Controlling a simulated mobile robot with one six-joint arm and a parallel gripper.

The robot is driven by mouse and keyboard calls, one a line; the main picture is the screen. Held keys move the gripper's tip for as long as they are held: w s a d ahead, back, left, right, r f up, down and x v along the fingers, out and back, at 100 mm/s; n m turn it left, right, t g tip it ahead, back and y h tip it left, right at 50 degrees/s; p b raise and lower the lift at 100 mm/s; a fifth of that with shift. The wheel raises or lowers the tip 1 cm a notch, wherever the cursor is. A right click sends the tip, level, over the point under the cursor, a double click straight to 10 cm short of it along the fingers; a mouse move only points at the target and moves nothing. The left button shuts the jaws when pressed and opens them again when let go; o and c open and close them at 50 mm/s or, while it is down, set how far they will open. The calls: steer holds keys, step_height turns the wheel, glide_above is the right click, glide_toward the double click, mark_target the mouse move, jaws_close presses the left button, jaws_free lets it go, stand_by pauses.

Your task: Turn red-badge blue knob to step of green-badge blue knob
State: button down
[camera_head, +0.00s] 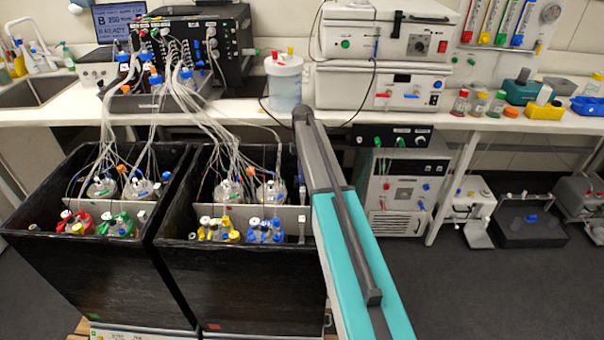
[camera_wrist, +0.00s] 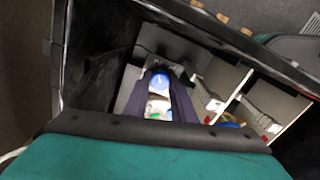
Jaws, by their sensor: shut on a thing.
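In the wrist view, my gripper (camera_wrist: 161,92) reaches down into a black box, its two dark fingers on either side of a blue knob (camera_wrist: 160,80) with white parts below it. The fingers are shut on this knob; its pointer and step cannot be read. In the head view, the right black box bears a red badge (camera_head: 213,326) and the left black box a green badge (camera_head: 93,315). My arm slants over the right box's right side, and my gripper is hidden there. The green-badge blue knob cannot be made out clearly.
The right black box (camera_head: 240,285) and left black box (camera_head: 100,275) stand close together, holding capped vessels with many tubes. Their walls and inner dividers (camera_wrist: 235,90) crowd my gripper. Behind is a white bench (camera_head: 240,110) with instruments. Floor at right (camera_head: 480,290) is clear.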

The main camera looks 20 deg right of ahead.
steer(key=shift+w+r+n, duration=0.1)
steer(key=shift+n, duration=0.2)
steer(key=c, duration=1.5)
jaws_free()
steer(key=shift+r, duration=0.1)
step_height(320, 180, up, 14)
steer(key=shift+f+b, duration=0.25)
steer(key=shift+b, duration=0.8)
